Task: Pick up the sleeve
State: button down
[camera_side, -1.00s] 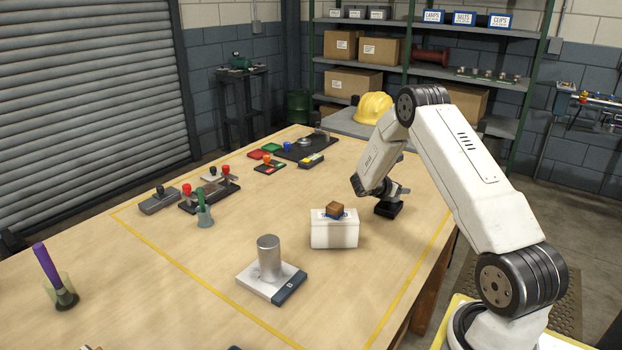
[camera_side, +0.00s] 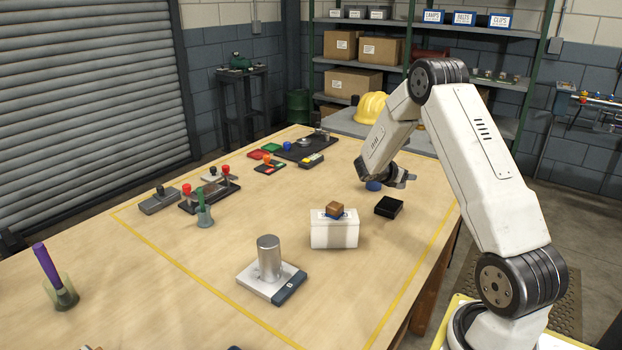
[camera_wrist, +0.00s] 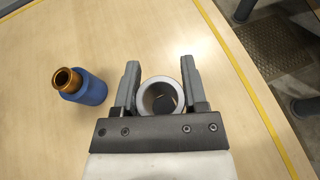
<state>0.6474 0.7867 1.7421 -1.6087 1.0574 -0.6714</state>
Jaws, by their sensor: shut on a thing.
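The sleeve (camera_wrist: 145,100) is a grey, open-ended tube, seen end-on in the wrist view. It sits between the two grey fingers of my gripper (camera_wrist: 160,66), which is shut on it. In the side view my gripper (camera_side: 402,181) is raised over the far right part of the table, and I cannot make out the sleeve clearly there. A black block (camera_side: 389,207) stands on the table below and in front of my gripper, with nothing on its top.
A blue part with a copper neck (camera_wrist: 88,90) is left of my gripper in the wrist view; its blue body (camera_side: 374,185) shows under my gripper. A white box (camera_side: 335,235) with a brown block and a silver cylinder (camera_side: 269,260) on a base stand nearer.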

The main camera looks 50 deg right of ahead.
jog(key=s+a+r, duration=0.7)
jog(key=s+a, duration=0.1)
dwell(0.4)
jog(key=shift+a, duration=0.1)
dwell(0.4)
jog(key=a, duration=0.2)
jog(key=shift+s+a+r, duration=0.2)
jog(key=shift+a, duration=0.15)
